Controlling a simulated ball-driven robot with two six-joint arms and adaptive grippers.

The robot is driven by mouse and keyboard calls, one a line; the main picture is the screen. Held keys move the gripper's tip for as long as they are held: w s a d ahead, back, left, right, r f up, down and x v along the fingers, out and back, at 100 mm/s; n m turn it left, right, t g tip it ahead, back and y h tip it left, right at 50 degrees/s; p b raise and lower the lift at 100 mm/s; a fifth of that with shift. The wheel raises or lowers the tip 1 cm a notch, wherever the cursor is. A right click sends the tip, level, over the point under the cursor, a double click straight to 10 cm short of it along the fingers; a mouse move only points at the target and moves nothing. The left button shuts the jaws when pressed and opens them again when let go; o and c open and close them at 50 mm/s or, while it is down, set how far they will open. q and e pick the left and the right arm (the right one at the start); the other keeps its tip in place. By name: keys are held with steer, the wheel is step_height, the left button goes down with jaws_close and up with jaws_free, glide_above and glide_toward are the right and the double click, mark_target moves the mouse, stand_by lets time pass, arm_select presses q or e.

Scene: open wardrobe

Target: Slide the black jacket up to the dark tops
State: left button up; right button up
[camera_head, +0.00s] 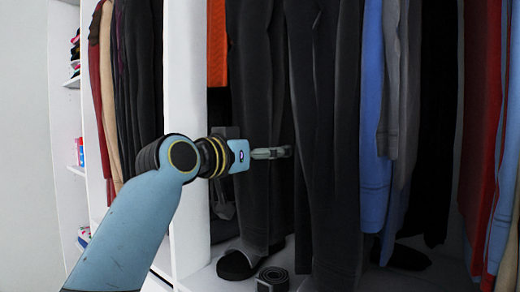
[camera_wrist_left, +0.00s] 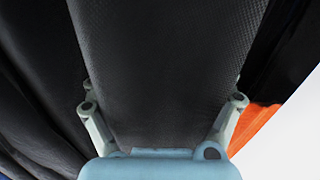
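A long black jacket (camera_head: 255,95) hangs just right of the white divider in the head view. In the left wrist view its dark textured cloth (camera_wrist_left: 165,70) fills the middle. My left gripper (camera_head: 280,153) is at the jacket at mid height. Its fingers (camera_wrist_left: 163,105) stand wide apart, one on each side of the cloth; whether they touch it I cannot tell. The dark tops (camera_head: 328,110) hang close to the right of the jacket in the head view. They show as dark folds (camera_wrist_left: 30,105) at the left of the wrist view. My right gripper is not in view.
An orange garment (camera_head: 217,45) hangs left of the jacket, beside the white divider (camera_head: 186,80). Blue (camera_head: 374,120), grey, black and red garments hang to the right. A slipper (camera_head: 238,265) and a rolled belt (camera_head: 273,279) lie on the wardrobe floor.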

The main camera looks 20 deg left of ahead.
arm_select(q)
steer(key=shift+o, duration=0.8)
steer(key=v, duration=1.2)
